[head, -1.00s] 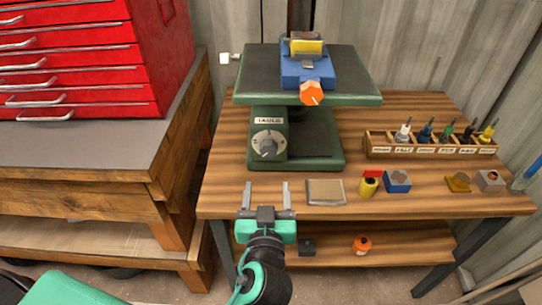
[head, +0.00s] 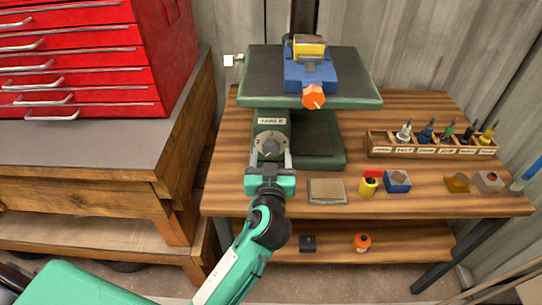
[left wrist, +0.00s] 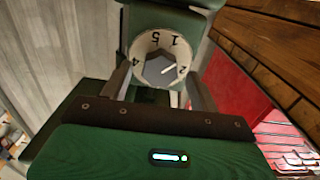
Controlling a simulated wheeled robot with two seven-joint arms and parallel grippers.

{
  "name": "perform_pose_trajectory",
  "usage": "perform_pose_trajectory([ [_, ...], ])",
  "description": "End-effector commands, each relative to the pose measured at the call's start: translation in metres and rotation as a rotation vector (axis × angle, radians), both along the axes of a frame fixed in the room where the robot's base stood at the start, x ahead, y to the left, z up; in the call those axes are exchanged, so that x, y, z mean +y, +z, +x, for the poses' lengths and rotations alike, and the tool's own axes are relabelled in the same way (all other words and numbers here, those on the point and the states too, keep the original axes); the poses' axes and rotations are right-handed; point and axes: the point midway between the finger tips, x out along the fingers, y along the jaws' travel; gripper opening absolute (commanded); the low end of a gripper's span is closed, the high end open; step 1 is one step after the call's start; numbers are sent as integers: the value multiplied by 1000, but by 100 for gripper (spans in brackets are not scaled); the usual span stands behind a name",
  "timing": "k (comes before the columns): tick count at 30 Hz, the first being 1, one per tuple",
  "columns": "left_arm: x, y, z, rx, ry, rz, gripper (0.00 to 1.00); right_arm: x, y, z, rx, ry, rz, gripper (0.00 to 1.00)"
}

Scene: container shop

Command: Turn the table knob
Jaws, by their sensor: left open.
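The table knob (head: 270,146) is a grey knob on a pale round dial, on the front of the green machine base under a label that reads TABLE. My left gripper (head: 270,156) is open in front of the dial, with one finger on each side of the knob. In the left wrist view the knob (left wrist: 160,70) shows between the fingertips, with a white pointer line and numbers around it. I cannot tell whether the fingers touch it. My right gripper is not in view.
The green machine table (head: 355,92) overhangs the dial and carries a blue vise (head: 310,75) with an orange knob (head: 314,97). A flat grey block (head: 327,190), small blocks and a labelled tool rack (head: 430,151) stand to the right. A workbench with a red tool chest (head: 80,60) is at left.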

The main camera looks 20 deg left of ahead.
Motion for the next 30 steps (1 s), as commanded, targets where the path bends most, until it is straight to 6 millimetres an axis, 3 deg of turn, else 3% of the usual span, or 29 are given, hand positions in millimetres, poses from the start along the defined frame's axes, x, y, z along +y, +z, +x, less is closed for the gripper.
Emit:
perform_pose_trajectory([
  [3,0,0,0,0,0,0,58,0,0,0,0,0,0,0],
  [9,0,0,0,0,0,1,18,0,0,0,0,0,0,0],
  [21,0,0,0,20,1,61,17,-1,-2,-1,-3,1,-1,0],
  [30,0,2,0,79,1,269,17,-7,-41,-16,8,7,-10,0],
])
